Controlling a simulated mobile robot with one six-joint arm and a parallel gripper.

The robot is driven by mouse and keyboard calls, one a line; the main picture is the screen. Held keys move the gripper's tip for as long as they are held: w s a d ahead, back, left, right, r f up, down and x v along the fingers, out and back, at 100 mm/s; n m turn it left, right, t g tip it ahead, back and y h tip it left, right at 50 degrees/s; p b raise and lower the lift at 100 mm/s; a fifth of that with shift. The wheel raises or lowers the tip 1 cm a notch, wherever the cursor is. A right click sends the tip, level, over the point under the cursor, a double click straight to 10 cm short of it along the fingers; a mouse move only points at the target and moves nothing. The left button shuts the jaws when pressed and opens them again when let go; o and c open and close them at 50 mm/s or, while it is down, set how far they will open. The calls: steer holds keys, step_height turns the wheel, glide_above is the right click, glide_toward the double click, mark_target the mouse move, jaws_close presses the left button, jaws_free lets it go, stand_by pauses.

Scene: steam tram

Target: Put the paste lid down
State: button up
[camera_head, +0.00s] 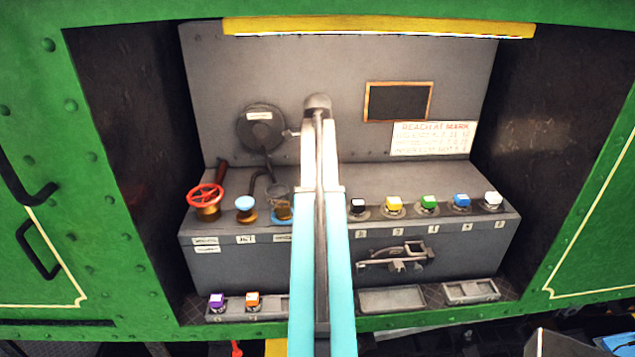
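I cannot make out a paste lid for certain in the head view. My own arm, light blue and white with a grey end, rises through the middle of the picture and hides what is behind it. My gripper's fingers do not show, so I cannot see whether they hold anything. Just left of the arm stands a brown jar (281,211) with a greyish, see-through upper part, on a blue base.
A red handwheel (206,196) stands at the ledge's left. Several colour-capped blocks, including a yellow one (394,204), line its right. Below are a latch handle (398,257), a shallow tray (391,299), and purple (217,300) and orange (253,300) blocks. Green side walls (90,200) frame the recess.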

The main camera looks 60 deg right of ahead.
steer(key=shift+f, duration=0.15)
steer(key=o, duration=1)
steer(key=shift+r+b, duration=2.15)
steer(key=shift+r, duration=2.6)
steer(key=shift+r+p, duration=1.15)
steer(key=shift+r, duration=0.25)
